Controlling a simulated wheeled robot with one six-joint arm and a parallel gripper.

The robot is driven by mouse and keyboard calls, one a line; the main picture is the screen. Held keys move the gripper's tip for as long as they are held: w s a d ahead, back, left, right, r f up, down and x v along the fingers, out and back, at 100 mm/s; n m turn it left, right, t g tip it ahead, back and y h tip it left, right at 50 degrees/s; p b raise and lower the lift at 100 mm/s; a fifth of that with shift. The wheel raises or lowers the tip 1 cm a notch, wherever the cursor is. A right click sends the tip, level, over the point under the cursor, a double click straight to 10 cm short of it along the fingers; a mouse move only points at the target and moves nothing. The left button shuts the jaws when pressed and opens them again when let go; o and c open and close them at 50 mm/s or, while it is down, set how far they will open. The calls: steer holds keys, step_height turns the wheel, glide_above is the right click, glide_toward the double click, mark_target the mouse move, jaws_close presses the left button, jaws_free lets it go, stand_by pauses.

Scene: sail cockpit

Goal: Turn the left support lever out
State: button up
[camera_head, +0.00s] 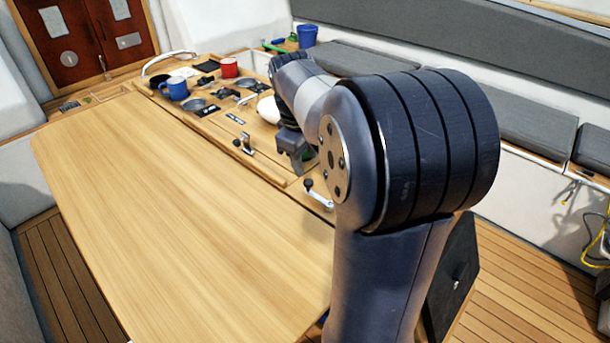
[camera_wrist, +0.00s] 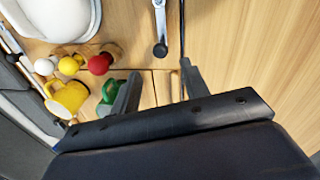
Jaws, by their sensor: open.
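Two small metal levers with dark knobs show in the head view: one lever (camera_head: 246,145) at the table's inner edge, and a second lever (camera_head: 320,195) nearer, beside my arm. I cannot tell for certain which is the task's left one. In the wrist view a silver lever (camera_wrist: 159,22) with a black knob lies just beyond my fingertips, its knob pointing toward me. It looks like the nearer one. My gripper (camera_wrist: 158,82) is open and empty, touching no lever. In the head view it (camera_head: 294,158) hangs low over the wooden edge between the two levers.
The wooden table leaf (camera_head: 170,200) is bare. A blue mug (camera_head: 174,88) and a red mug (camera_head: 229,68) stand at the back. A yellow mug (camera_wrist: 68,97) and green mug (camera_wrist: 110,93) lie left of my fingers in the wrist view, near a white rounded object (camera_wrist: 55,18).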

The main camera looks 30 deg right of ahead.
mark_target(308, 180)
steer(key=f, duration=0.5)
steer(key=d+f, duration=0.1)
steer(key=f, duration=0.1)
steer(key=shift+w+d+f, duration=0.1)
steer(key=shift+w+f, duration=0.1)
steer(key=shift+w, duration=0.2)
steer(key=shift+c, duration=0.3)
jaws_close()
